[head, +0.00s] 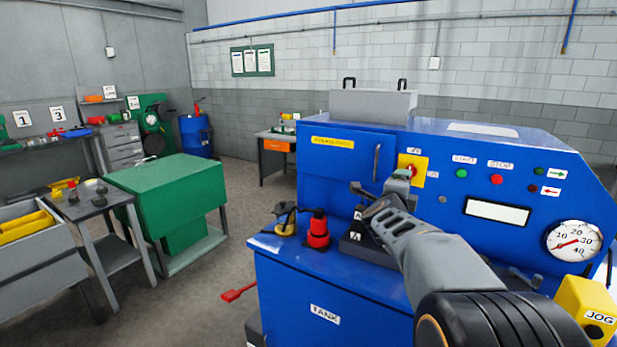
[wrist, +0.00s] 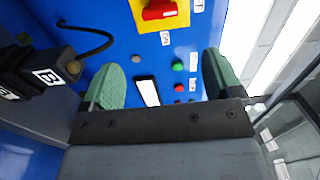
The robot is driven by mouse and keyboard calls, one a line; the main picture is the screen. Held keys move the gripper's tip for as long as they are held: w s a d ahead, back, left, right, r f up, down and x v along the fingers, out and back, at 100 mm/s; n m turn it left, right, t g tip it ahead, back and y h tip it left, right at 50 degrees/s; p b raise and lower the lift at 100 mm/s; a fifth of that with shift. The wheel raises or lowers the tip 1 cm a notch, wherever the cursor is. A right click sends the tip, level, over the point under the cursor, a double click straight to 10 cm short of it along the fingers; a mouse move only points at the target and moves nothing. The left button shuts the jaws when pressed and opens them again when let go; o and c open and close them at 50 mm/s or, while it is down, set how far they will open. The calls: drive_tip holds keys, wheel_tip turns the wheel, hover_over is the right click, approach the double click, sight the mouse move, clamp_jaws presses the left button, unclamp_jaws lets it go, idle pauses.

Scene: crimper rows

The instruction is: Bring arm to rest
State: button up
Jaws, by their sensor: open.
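My arm reaches from the lower right of the head view toward the front panel of the blue crimper machine (head: 335,180). My gripper (head: 382,188) is in front of that panel, just below the red rotary switch on its yellow plate (head: 413,168). In the wrist view my gripper (wrist: 163,80) shows two green finger pads set wide apart, with nothing between them but the panel behind. The switch also shows at the top of the wrist view (wrist: 158,12). I cannot tell how near the fingertips are to the panel.
A black block marked A (head: 354,246) and a red cylinder (head: 318,230) stand on the blue tank ledge, close below my gripper. A gauge (head: 574,241) and yellow JOG box (head: 588,308) are at right. A green cabinet (head: 165,190) stands left across open floor.

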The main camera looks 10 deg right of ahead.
drive_tip(key=s+a+f+n+y, duration=0.3)
drive_tip(key=a+n+y, duration=0.3)
drive_tip(key=a+n, duration=0.25)
drive_tip(key=s+a+f+n+y, duration=0.25)
drive_tip(key=a+n+y, duration=0.25)
drive_tip(key=a+n, duration=0.3)
drive_tip(key=s+a+f+n+g, duration=0.3)
drive_tip(key=s+f+n+g, duration=0.1)
drive_tip(key=s, duration=0.5)
drive_tip(key=s+a+f+n+g+y, duration=0.1)
drive_tip(key=s+a+f+n+g, duration=0.2)
drive_tip(key=s+f+n, duration=0.3)
drive_tip(key=s+f+g, duration=0.1)
drive_tip(key=s+f, duration=0.1)
drive_tip(key=s, duration=0.2)
drive_tip(key=shift+f+g+y, duration=0.3)
drive_tip(key=shift+f+g, duration=0.1)
drive_tip(key=shift+s, duration=0.1)
drive_tip(key=shift+c, duration=0.5)
